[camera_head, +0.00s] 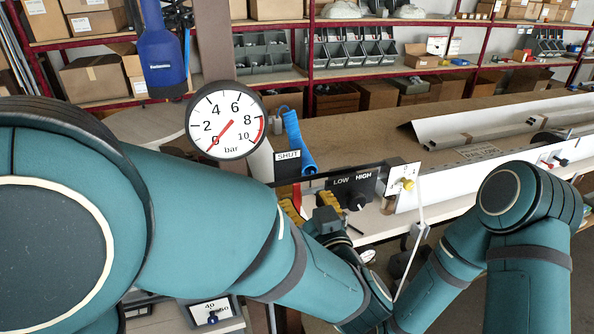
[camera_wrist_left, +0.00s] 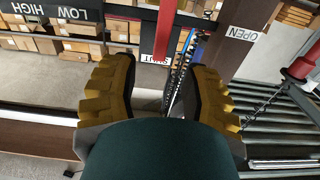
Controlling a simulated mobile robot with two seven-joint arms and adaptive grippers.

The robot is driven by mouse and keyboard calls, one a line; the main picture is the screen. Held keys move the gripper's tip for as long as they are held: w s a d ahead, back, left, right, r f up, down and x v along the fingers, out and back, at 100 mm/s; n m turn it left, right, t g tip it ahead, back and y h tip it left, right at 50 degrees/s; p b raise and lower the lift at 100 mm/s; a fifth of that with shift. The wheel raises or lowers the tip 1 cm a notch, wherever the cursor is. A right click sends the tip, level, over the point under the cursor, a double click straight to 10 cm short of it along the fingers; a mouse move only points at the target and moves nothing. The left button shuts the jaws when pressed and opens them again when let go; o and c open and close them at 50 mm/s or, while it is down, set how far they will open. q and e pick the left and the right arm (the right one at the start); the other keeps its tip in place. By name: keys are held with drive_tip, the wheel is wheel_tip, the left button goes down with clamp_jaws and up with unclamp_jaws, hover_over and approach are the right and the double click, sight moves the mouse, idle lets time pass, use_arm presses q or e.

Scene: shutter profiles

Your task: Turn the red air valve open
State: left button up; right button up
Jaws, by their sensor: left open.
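The red valve lever (camera_wrist_left: 165,28) shows at the top of the left wrist view, with its end by the SHUT label (camera_wrist_left: 155,58). An OPEN label (camera_wrist_left: 241,33) is to its right there. In the head view a bit of the red lever (camera_head: 297,196) shows below the SHUT label (camera_head: 288,155). My left gripper (camera_head: 309,205) is open, its yellow fingers apart. In the wrist view the lever's end lies in line with the gap between the fingers (camera_wrist_left: 161,70), with no visible contact. My right gripper is not visible; only my right arm shows.
A gauge (camera_head: 227,120) has its needle near 0. A LOW/HIGH switch panel (camera_head: 350,188) stands right of the left gripper. A blue coiled hose (camera_head: 298,142) hangs behind the valve.

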sight(297, 189)
use_arm(q)
drive_tip(key=shift+x, duration=2.75)
clamp_jaws()
